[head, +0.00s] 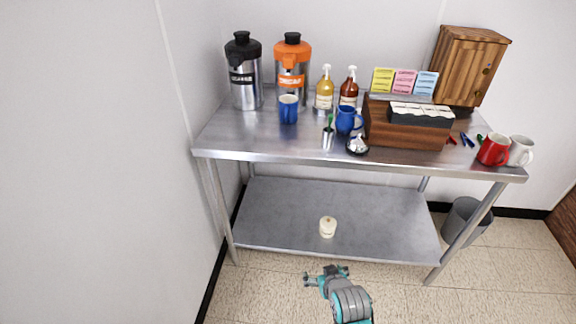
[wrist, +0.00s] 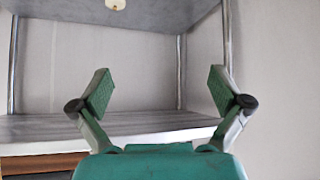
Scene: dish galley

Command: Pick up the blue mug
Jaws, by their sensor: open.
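A blue mug (head: 346,120) with its handle to the right stands on the steel table, left of the wooden organizer and behind a small dark-based item. A second blue cup (head: 288,109) stands farther left, before the orange dispenser; I see no clear handle on it. My gripper (head: 326,273) is in front of the table, low in the head view and well apart from both blue vessels. In the wrist view my gripper (wrist: 160,88) has its fingers spread wide with nothing between them. Neither blue vessel shows in the wrist view.
The steel table (head: 255,140) has a lower shelf (head: 280,205) with a cream candle-like item (head: 327,227). The wooden organizer (head: 385,130) blocks the right. The front left tabletop is clear.

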